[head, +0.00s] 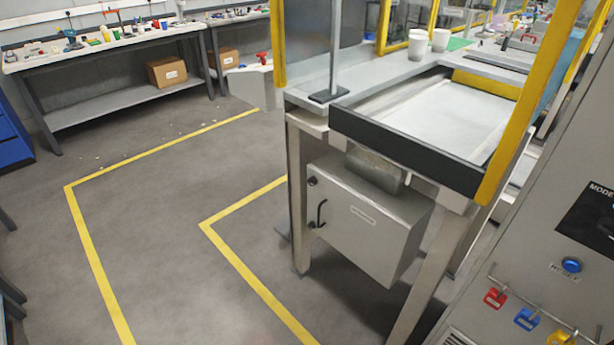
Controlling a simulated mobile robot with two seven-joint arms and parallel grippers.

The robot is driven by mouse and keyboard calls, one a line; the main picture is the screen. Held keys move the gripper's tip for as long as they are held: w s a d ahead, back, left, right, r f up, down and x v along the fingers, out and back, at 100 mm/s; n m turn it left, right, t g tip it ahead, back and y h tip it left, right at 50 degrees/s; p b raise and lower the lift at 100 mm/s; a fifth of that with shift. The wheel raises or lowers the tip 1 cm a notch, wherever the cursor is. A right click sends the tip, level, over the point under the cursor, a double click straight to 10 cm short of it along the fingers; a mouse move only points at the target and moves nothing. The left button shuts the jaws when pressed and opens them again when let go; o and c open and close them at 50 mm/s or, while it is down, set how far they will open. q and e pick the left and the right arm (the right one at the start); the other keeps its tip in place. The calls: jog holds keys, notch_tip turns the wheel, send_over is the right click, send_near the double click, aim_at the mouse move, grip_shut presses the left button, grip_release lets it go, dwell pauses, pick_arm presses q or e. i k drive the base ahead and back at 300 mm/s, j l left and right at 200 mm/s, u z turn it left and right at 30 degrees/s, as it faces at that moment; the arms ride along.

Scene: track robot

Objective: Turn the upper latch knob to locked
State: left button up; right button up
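A grey metal box (410,245) hangs under the workstation, with a black curved handle (321,213) near the left edge of its front door. A small dark upper latch knob (312,181) sits above the handle, near the door's upper left corner. A second small dark knob (311,225) sits lower, beside the foot of the handle. Both are too small to tell which way they are turned. The door looks closed. Neither of my grippers is in view.
The workstation has a black-edged tray (430,115) and light metal legs (298,200). At the right stands a grey cabinet (545,235) with a blue button (571,265) and hanging coloured padlocks (527,319). Open floor (180,230) with yellow lines lies left of the box.

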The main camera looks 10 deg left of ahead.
aim_at(312, 182)
jog(key=i+j+z, duration=0.45)
jog(key=j, duration=0.5)
jog(key=i+j+z, duration=0.2)
jog(key=j+z, duration=0.25)
jog(key=j, duration=0.55)
jog(key=j+z, duration=0.45)
jog(key=j, duration=0.6)
jog(key=k+j+z, duration=0.1)
jog(key=j+z, duration=0.35)
jog(key=j, duration=0.65)
jog(key=j+z, duration=0.2)
jog(key=j, duration=0.95)
jog(key=k, duration=0.05)
